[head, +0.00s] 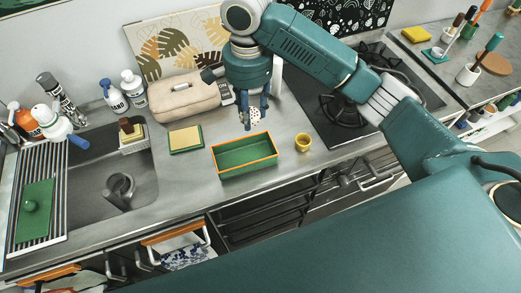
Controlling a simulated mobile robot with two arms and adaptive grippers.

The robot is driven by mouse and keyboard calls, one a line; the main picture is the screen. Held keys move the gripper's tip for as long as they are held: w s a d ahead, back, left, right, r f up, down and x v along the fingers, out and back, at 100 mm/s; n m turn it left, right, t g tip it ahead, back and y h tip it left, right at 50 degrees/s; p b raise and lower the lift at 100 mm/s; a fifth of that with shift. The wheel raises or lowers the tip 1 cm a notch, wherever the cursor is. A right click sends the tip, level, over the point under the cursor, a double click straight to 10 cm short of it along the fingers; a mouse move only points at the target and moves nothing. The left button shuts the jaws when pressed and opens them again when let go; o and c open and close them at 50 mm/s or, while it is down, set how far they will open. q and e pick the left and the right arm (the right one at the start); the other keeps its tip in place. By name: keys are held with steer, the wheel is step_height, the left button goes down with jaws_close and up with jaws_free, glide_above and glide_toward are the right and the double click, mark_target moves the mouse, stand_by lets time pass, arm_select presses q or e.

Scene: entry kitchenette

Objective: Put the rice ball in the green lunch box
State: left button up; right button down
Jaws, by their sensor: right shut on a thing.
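The green lunch box (250,171) with an orange rim stands open on the counter near the front edge, and its inside looks empty. My right gripper (255,120) points down just behind the box's back rim. It is shut on the rice ball (256,114), a small white thing with dark specks, partly hidden by the fingers. The rice ball appears above the counter at the back of the box; its exact height is hard to tell. My left gripper is out of view.
A beige bag (180,97) is behind. The sink (90,185) is at left, the stove (330,112) at right.

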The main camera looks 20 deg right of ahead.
step_height(320, 180, down, 7)
steer(key=p, duration=0.2)
glide_above(251, 157)
step_height(251, 157, down, 6)
steer(key=shift+d+f, duration=0.1)
steer(key=shift+f, duration=0.45)
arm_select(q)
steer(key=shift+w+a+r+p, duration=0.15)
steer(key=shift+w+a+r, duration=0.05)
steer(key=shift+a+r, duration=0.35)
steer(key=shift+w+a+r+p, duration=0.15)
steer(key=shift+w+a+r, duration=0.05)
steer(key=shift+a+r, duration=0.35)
arm_select(e)
steer(key=shift+f, duration=2.1)
steer(key=c, duration=1.4)
jaws_free()
steer(key=shift+f, duration=0.15)
